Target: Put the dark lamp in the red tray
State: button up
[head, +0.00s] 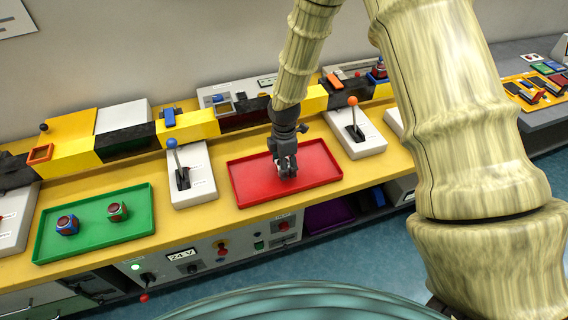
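The red tray (318,178) lies on the yellow bench in the middle, and no lamp is visible in it. My gripper (287,172) points down over the tray, near its middle; the fingers are small and dark, so I cannot tell whether they are open or shut. No held object is visible. Two lamps stand in the green tray (135,226) at left: one with a blue base and red top (67,225), and one with a green base and reddish top (117,211). Another blue-based lamp with a red top (378,70) stands at the back right. I cannot tell which is dark.
A blue-knobbed lever box (196,180) stands between the trays, and an orange-knobbed lever box (356,135) stands right of the red tray. A yellow-and-black barrier (190,128) runs behind them. A control panel (215,250) is below the bench's front edge.

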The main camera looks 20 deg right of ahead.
jog(key=shift+r, duration=0.1)
notch_tip(320, 180, up, 12)
jog(key=b, duration=0.3)
dwell(0.6)
dwell(0.3)
